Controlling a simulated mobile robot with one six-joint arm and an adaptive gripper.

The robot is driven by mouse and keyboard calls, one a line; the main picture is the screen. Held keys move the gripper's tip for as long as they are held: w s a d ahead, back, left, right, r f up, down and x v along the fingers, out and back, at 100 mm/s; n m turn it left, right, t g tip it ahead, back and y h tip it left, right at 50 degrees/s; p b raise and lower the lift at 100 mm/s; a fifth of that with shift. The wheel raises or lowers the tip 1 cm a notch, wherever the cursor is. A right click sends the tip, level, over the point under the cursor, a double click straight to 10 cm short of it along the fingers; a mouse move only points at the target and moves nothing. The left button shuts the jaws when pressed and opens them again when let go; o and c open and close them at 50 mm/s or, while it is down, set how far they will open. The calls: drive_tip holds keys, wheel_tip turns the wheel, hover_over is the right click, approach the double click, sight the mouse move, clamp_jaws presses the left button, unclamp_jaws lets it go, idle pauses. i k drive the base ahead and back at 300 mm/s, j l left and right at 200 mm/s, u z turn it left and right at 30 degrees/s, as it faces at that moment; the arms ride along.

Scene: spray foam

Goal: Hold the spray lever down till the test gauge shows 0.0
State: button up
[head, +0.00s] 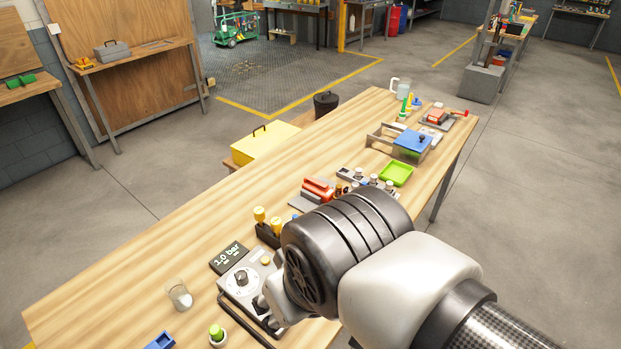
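The test gauge is a dark display (228,256) that reads "1.0 bar" in the head view. It stands at the back of a grey panel box (238,279) with a round dial (242,277), near the left part of the workbench. A black bar (246,322) runs along the panel's near left edge; I cannot tell whether it is the spray lever. My wrist and forearm cover the right side of the panel and the bench beyond it. My gripper is hidden behind my wrist, so its fingers and anything in them do not show.
On the wooden workbench (130,285) stand a clear glass (179,295), a green-topped cup (217,335) and a blue block (160,341). Yellow-topped bottles (260,214), a red tool (318,189) and a green tray (396,174) stand farther back. The bench's left stretch is mostly clear.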

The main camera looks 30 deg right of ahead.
sight(312, 180)
drive_tip(key=i+l, duration=0.1)
drive_tip(key=l, duration=0.95)
drive_tip(key=i+l+u, duration=0.1)
drive_tip(key=l, duration=1)
drive_tip(key=i+l, duration=0.1)
drive_tip(key=l, duration=0.95)
drive_tip(key=i, duration=0.5)
